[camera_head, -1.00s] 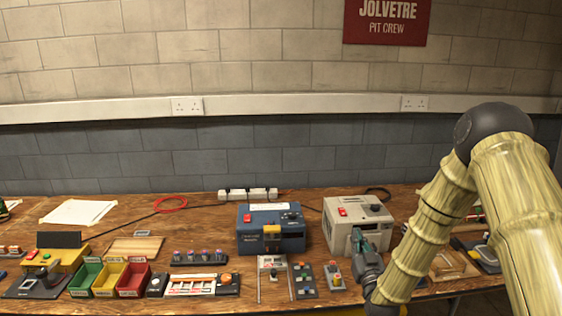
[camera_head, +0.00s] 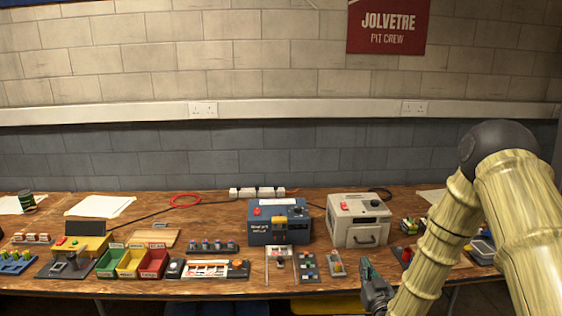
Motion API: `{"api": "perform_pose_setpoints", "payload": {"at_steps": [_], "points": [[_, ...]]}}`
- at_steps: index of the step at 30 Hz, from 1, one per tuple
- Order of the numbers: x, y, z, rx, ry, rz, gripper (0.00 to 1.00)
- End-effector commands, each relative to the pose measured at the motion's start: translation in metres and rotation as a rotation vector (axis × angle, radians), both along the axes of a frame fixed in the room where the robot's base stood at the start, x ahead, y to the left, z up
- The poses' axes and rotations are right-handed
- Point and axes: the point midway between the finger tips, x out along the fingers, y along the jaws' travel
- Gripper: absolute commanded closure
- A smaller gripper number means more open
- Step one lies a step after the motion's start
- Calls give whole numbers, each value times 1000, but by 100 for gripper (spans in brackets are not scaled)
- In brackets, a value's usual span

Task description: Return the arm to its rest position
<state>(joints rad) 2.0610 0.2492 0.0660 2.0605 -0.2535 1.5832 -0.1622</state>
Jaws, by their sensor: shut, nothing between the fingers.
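My arm, in pale bamboo-like segments with a dark round elbow, comes in from the right side of the view. My gripper (camera_head: 368,272) is grey-green and hangs at the front edge of the wooden bench (camera_head: 210,300), in front of the grey charger box. It is shut and empty. The gripper covers a small part of the bench edge, and its lower part is close to the bottom of the view.
A blue charger box (camera_head: 280,222) and a grey charger box (camera_head: 357,220) stand mid-bench. Green, yellow and red bins (camera_head: 152,264) stand at left. A parts tray (camera_head: 205,268) lies beside them. A power strip (camera_head: 257,193) lies at the back.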

Motion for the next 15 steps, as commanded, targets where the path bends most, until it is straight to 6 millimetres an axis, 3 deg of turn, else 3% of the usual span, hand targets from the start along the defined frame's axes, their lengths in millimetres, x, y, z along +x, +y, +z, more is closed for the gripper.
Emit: {"api": "perform_pose_setpoints", "payload": {"at_steps": [8, 11, 15], "points": [[-41, 13, -69, 2, 221, 16, 100], [-68, 18, -105, 3, 342, 22, 100], [-124, 25, -162, 4, 557, 28, 100]]}}
